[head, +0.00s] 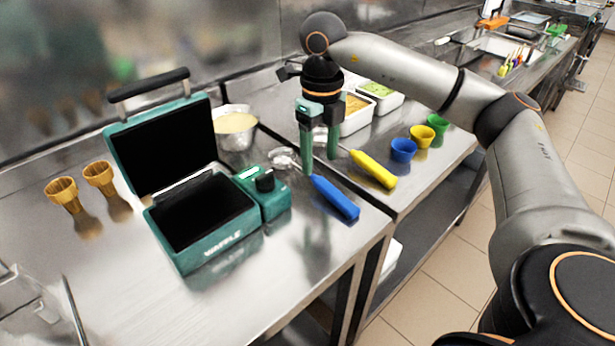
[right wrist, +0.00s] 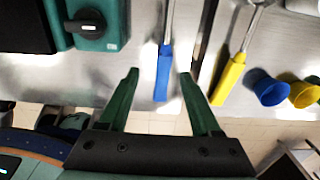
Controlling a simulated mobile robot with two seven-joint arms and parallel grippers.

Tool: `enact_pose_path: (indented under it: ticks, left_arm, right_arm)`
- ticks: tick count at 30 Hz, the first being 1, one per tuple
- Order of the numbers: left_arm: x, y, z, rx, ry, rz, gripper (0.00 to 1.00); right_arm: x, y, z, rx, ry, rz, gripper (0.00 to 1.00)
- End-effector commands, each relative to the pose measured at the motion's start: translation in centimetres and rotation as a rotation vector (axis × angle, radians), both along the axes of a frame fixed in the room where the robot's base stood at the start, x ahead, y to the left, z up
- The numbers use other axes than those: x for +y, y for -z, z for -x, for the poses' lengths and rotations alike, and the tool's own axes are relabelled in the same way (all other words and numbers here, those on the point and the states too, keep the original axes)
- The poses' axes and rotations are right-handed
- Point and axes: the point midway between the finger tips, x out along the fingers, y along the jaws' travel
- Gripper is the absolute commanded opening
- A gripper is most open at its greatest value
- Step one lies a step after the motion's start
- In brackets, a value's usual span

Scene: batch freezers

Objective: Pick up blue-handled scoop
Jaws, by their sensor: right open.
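The blue-handled scoop (head: 335,199) lies on the steel counter to the right of the waffle maker, its handle toward the front edge and its metal end toward the back. In the right wrist view its blue handle (right wrist: 163,75) lies between the fingers' lines, just beyond the tips. My right gripper (head: 321,168) points down behind the handle, green fingers apart, with nothing between them that I can make out. It shows open in the right wrist view (right wrist: 159,76). My left gripper is not in view.
A teal waffle maker (head: 213,243) stands open to the left. A yellow-handled scoop (head: 374,170) lies close on the right, across a counter seam. Blue (head: 403,150), yellow (head: 421,136) and green (head: 437,123) cups, a bowl (head: 236,140) and waffle cones (head: 63,192) stand around.

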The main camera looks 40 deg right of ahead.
Motion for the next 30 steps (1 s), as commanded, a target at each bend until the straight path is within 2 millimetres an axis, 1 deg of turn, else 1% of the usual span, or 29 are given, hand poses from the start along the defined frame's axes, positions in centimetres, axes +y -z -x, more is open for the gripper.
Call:
enact_pose_path:
  ticks: [1, 3, 8, 14, 15, 18, 21, 26, 29, 30]
  left_arm:
    - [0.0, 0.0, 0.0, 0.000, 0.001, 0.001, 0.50]
    - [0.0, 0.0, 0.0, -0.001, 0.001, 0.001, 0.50]
    - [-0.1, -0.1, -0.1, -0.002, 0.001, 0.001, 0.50]
    - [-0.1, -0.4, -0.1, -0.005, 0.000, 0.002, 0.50]
    - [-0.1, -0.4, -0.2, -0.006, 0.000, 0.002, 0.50]
    - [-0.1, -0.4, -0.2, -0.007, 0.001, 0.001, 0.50]
    - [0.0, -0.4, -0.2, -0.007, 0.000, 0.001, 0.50]
    - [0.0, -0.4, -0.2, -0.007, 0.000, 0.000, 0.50]
    - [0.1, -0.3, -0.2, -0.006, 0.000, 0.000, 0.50]
    - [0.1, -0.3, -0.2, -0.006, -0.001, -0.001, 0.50]
  right_arm:
    - [0.0, 0.9, 0.0, 0.003, 0.000, 0.000, 0.65]
    - [0.0, 1.6, 0.0, 0.000, 0.000, 0.000, 0.65]
    - [-0.1, 2.6, 0.0, 0.000, 0.000, 0.000, 0.65]
    - [-0.9, 5.5, 0.3, 0.003, 0.000, -0.001, 0.65]
    - [-0.8, 6.1, 0.2, 0.002, -0.001, -0.001, 0.65]
    - [-0.8, 7.1, 0.2, 0.001, -0.001, -0.001, 0.65]
    - [-0.8, 7.4, 0.2, -0.002, -0.001, -0.002, 0.65]
    - [-0.8, 7.4, 0.2, -0.002, -0.001, -0.002, 0.65]
    - [-0.8, 7.4, 0.2, -0.001, -0.001, -0.002, 0.56]
    - [-0.8, 7.4, 0.2, -0.001, -0.001, -0.002, 0.52]
